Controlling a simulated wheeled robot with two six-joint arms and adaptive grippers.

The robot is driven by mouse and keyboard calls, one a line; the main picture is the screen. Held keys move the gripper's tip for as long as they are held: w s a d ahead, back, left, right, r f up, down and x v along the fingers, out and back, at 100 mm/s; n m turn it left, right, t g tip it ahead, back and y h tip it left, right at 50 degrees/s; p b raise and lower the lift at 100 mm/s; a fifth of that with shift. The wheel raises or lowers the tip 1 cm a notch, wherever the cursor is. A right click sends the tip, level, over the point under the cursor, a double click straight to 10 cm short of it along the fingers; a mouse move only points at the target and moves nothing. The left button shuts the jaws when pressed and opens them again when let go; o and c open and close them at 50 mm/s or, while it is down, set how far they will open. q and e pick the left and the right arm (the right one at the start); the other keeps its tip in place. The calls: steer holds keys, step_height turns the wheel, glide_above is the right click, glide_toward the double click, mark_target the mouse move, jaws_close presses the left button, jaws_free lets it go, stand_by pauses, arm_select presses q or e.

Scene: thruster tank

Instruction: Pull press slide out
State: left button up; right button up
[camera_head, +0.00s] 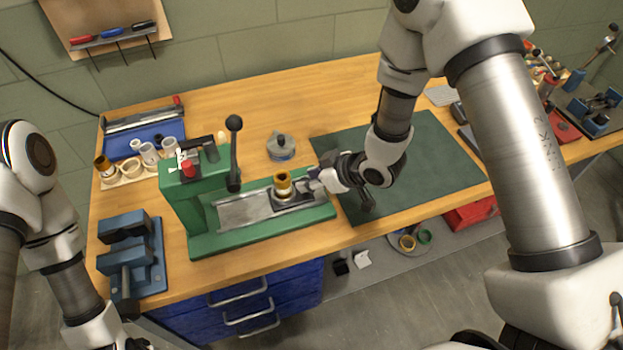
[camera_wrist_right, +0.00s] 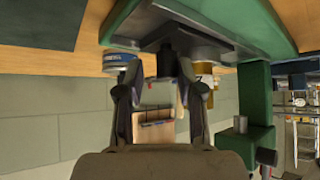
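The green press (camera_head: 190,205) stands on the bench, with its black lever upright. Its grey metal slide (camera_head: 245,208) lies along the green base, with a brass-coloured cup (camera_head: 283,184) standing on its right part. My right gripper (camera_head: 314,180) is at the slide's right end. In the right wrist view, my right gripper's fingers (camera_wrist_right: 163,75) are spread on either side of a dark knob (camera_wrist_right: 165,64) under the slide's dark plate (camera_wrist_right: 190,42); a gap shows beside the knob. My left gripper (camera_head: 137,343) is only partly seen at the bottom edge, its fingers unclear.
A blue vise (camera_head: 130,258) stands left of the press. A round tin (camera_head: 281,147) sits behind the slide. A dark green mat (camera_head: 430,170) lies clear to the right, under my right arm. Several small cups and rings stand behind the press at the left.

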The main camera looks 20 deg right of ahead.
steer(key=shift+a, duration=0.2)
steer(key=v, duration=1.2)
steer(key=shift+s, duration=0.1)
